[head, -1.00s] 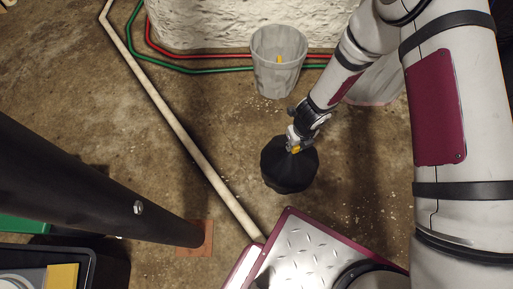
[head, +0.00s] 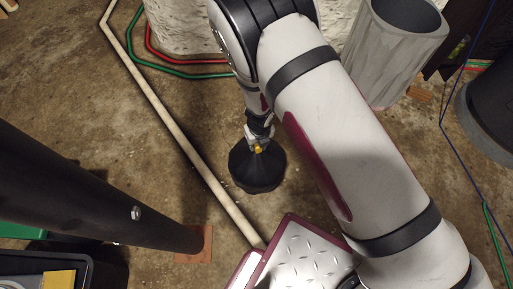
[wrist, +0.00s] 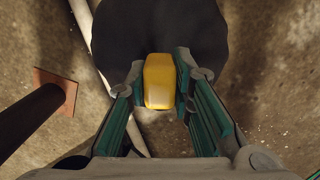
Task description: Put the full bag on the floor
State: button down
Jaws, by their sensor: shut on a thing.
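A black bag (head: 255,172) with a dark, faceted body hangs below my gripper (head: 258,147) in the head view. My gripper is shut on the yellow piece (wrist: 158,82) at the top of the bag, between its two green-sided fingers. The bag also fills the top middle of the wrist view (wrist: 160,30). It is over the bare floor (head: 180,110), just right of a pale pipe. I cannot tell whether its underside touches the floor.
The pale pipe (head: 180,137) runs along the floor close to the bag's left. A dark post (head: 90,185) stands at left. A grey bin (head: 395,50) stands at upper right. Green (head: 185,70) and red hoses lie at the back. My arm hides floor behind it.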

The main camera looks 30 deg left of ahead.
jog(key=shift+a+f+b, duration=0.2)
jog(key=shift+f+b, duration=1.1)
jog(key=shift+f, duration=0.45)
jog(key=c, duration=1.4)
grip_release()
jog(key=shift+f, duration=0.1)
jog(key=r+p, duration=0.2)
jog(key=r, duration=0.2)
jog(key=d+r+p, duration=0.1)
jog(key=r+p, duration=0.1)
jog(key=r, duration=0.2)
jog(key=s+r+p, duration=0.1)
jog(key=r, duration=0.3)
jog(key=shift+d+r+p, duration=0.1)
jog(key=shift+d+p, duration=0.05)
jog(key=shift+p, duration=0.25)
